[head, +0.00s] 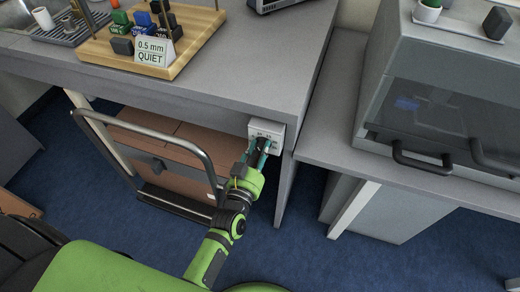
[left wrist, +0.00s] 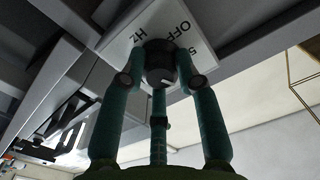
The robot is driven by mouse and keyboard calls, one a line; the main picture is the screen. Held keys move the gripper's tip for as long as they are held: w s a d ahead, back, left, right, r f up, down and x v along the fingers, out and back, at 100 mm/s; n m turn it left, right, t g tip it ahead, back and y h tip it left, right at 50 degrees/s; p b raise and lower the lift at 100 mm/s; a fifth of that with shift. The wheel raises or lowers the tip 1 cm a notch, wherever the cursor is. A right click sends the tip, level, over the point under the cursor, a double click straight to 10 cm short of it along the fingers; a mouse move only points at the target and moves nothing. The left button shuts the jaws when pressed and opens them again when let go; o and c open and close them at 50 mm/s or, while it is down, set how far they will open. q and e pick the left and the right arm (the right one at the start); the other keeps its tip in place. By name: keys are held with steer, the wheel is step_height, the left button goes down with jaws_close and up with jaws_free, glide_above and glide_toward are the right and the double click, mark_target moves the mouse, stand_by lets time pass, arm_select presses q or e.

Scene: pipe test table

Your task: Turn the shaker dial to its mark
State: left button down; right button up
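The shaker dial (left wrist: 160,64) is a dark round knob on a white control box (head: 265,129) fixed under the front edge of the table. In the left wrist view the white panel (left wrist: 121,45) carries black lettering, with "OFF" and "Hz" readable. My left gripper (head: 262,148) reaches up to the box from below. Its teal fingers (left wrist: 160,75) close around the dial from the sides and below, and appear to touch it. The dial's pointer and the mark cannot be made out clearly. My right gripper is not in view.
A wooden rack (head: 190,50) with small blocks and a "0.5 mm QUIET" card (head: 155,52) stands on the table (head: 255,75). Below is a cart with a metal handle (head: 150,140) and brown boxes. A grey hooded cabinet (head: 440,95) stands at the right.

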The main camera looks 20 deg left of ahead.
arm_select(q)
steer(key=shift+w+r, duration=0.1)
steer(key=shift+r, duration=0.2)
